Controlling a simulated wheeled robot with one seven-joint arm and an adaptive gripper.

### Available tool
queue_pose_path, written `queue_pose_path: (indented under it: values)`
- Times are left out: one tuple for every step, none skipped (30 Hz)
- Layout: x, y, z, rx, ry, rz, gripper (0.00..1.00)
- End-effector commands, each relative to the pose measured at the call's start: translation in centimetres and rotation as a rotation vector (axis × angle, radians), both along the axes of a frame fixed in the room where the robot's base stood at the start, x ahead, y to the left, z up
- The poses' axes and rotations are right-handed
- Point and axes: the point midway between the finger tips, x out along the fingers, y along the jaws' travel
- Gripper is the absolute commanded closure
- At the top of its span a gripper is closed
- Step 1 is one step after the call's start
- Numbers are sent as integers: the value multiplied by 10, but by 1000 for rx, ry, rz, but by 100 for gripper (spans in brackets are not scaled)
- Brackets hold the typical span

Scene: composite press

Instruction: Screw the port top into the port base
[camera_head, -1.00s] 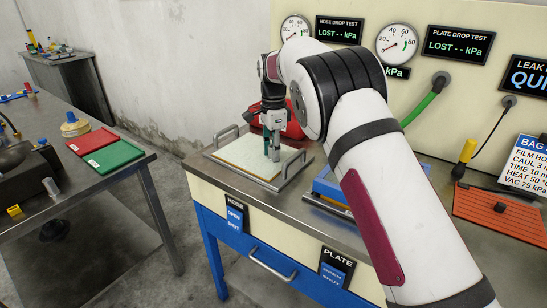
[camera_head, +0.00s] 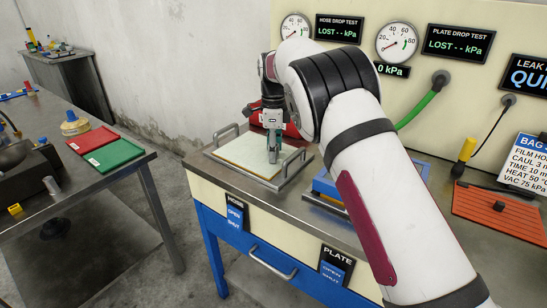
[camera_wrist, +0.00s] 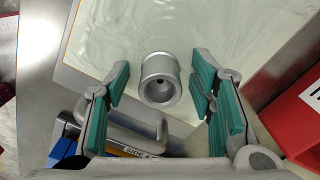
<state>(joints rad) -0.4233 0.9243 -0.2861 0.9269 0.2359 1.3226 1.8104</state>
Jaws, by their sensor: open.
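A silver round port piece (camera_wrist: 158,80) with a dark hole in its end stands on the pale sheet (camera_wrist: 215,30), in the middle of the wrist view. I cannot tell whether it is the port top, the port base or both together. My gripper (camera_wrist: 161,88) is open. Its teal-padded fingers are on either side of the port piece, with visible gaps. In the head view my gripper (camera_head: 273,146) points down over the pale sheet (camera_head: 240,158). The port there is mostly hidden by the fingers.
The sheet lies on a metal tray with raised handles (camera_head: 291,163); one handle (camera_wrist: 128,128) is near my left finger. A red case (camera_wrist: 290,115) is close on the right in the wrist view. A blue frame (camera_head: 326,187) lies right of the tray.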

Motion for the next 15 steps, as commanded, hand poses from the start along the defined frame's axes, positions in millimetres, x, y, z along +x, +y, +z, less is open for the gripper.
queue_pose_path:
  values:
    - [0, 0, 1, 0, 0, 0, 50]
    - [0, 0, 2, 0, -1, 1, 50]
    - [0, 0, 4, 0, -1, 1, 50]
    - [1, 0, 6, 1, -2, 1, 50]
    - [1, 0, 9, 1, -3, 1, 50]
    - [1, 0, 14, 1, -3, 1, 50]
    - [1, 0, 19, 1, -3, 1, 50]
    - [1, 0, 24, 1, -4, 1, 50]
    - [1, 0, 32, 1, -4, 1, 50]
    - [1, 0, 38, 1, -4, 0, 50]
    - [2, 0, 44, 1, -5, 0, 50]
    - [2, 0, 53, 1, -6, 0, 50]
    - [2, 0, 60, 1, -4, -1, 50]
    - [2, 0, 67, 1, -6, -1, 50]
    - [2, 0, 75, 1, -6, 0, 50]
